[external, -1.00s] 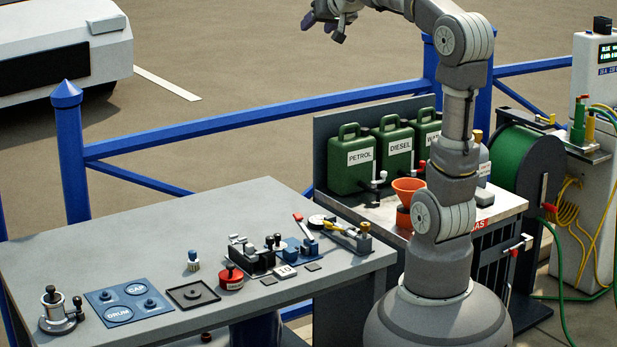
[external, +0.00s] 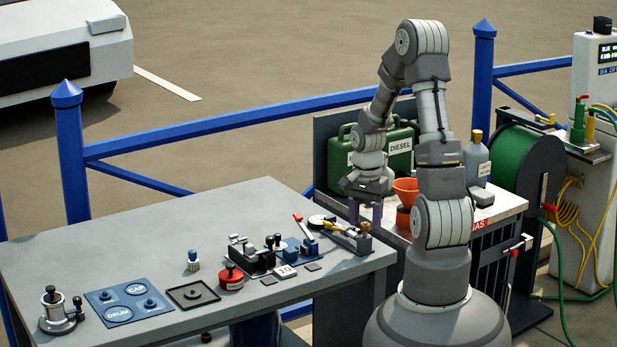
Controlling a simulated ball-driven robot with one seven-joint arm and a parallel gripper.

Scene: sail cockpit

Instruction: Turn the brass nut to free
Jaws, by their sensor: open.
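A small brass-coloured piece (external: 365,229) tops a grey fitting at the right end of the grey bench (external: 225,205). I take it for the brass nut, but it is too small to see its shape. A yellow-handled bar (external: 342,231) lies beside it. My gripper (external: 365,218) points down with its two purple fingers apart and nothing seen between them. In the picture the fingertips are just above the brass piece, on either side of it. I cannot tell the gap in depth or whether they touch.
A red-tipped lever (external: 299,220) and black clamps stand left of the fitting. A red pot (external: 231,277) and a blue plate (external: 128,302) are farther left. Green cans (external: 399,145) and an orange funnel (external: 406,188) stand behind on the side counter.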

